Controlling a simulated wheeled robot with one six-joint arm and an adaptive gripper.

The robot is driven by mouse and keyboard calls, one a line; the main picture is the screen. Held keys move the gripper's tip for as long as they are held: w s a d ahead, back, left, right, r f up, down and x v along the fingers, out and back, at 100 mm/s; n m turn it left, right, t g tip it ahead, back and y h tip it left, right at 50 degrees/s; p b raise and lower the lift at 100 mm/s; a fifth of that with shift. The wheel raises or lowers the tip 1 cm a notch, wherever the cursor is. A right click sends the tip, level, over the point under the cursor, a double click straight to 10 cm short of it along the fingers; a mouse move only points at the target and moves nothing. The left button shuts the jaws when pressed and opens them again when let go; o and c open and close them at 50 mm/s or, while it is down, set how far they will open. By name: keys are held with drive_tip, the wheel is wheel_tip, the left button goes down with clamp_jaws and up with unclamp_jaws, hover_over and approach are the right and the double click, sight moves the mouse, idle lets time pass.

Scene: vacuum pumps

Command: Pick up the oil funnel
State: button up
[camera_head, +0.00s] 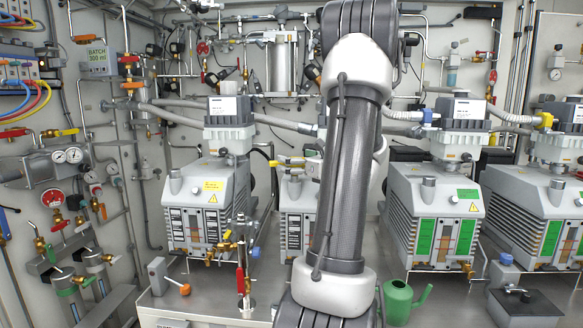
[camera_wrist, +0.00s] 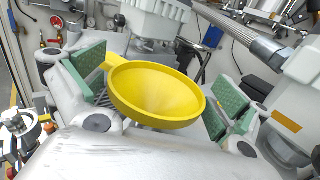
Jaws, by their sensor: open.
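The yellow oil funnel (camera_wrist: 157,92) lies between the two green pads of my gripper (camera_wrist: 157,95) in the wrist view. Its wide round mouth faces the camera, and a small tab on its left rim reaches close to the left pad. My gripper is open, with a gap between the funnel's rim and the right pad. The funnel's spout is hidden below its bowl. In the head view a yellow edge that looks like the funnel (camera_head: 288,163) shows beside my arm, which hides most of that area.
Several grey vacuum pumps (camera_head: 207,205) stand in a row on the bench, with hoses and pipework behind. A ribbed metal hose (camera_wrist: 240,32) runs close at the upper right of the wrist view. A green watering can (camera_head: 398,302) stands at the bench front.

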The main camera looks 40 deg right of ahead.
drive_tip(key=c, duration=1)
